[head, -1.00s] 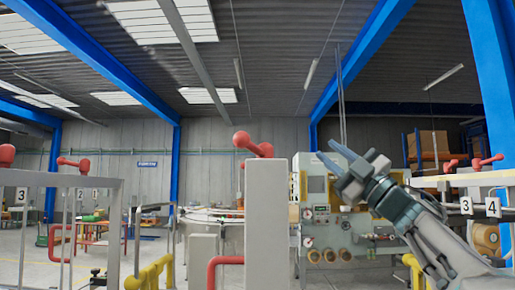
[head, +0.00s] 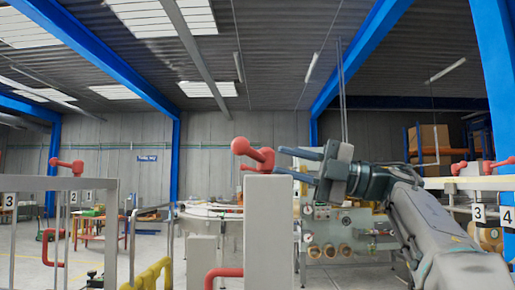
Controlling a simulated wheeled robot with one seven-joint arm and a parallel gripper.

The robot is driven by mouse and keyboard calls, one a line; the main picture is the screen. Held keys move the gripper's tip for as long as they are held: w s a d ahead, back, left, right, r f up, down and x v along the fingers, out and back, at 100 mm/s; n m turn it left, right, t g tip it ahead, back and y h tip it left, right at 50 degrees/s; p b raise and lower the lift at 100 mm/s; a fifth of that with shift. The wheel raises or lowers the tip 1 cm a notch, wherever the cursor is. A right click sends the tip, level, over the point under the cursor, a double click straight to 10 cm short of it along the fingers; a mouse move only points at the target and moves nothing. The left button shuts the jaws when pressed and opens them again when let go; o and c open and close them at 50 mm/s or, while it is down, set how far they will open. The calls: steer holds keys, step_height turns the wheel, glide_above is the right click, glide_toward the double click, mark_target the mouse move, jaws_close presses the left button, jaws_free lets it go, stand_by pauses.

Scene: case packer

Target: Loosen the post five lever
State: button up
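A red lever (head: 247,150) with a round knob at its left end sits on top of a pale grey post (head: 267,235) in the middle of the head view. No number shows on this post, so I cannot tell from a label that it is post five. My gripper (head: 279,161) comes in from the right, pointing left and roughly level. Its two fingers are apart, and their tips are beside the right end of the lever. I cannot tell whether they touch it or reach around it.
Other red levers stand at the left (head: 70,165) and right (head: 485,166), near number plates 1 to 4. A red bent pipe (head: 222,273) and a yellow rail (head: 150,275) stand low in front. A grey-green machine (head: 340,235) is behind my gripper.

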mark_target(256, 154)
steer(key=p+x, duration=0.1)
steer(key=x, duration=0.5)
steer(key=shift+a+p, duration=0.2)
steer(key=shift+p, duration=0.1)
steer(key=shift+w, duration=0.1)
jaws_close()
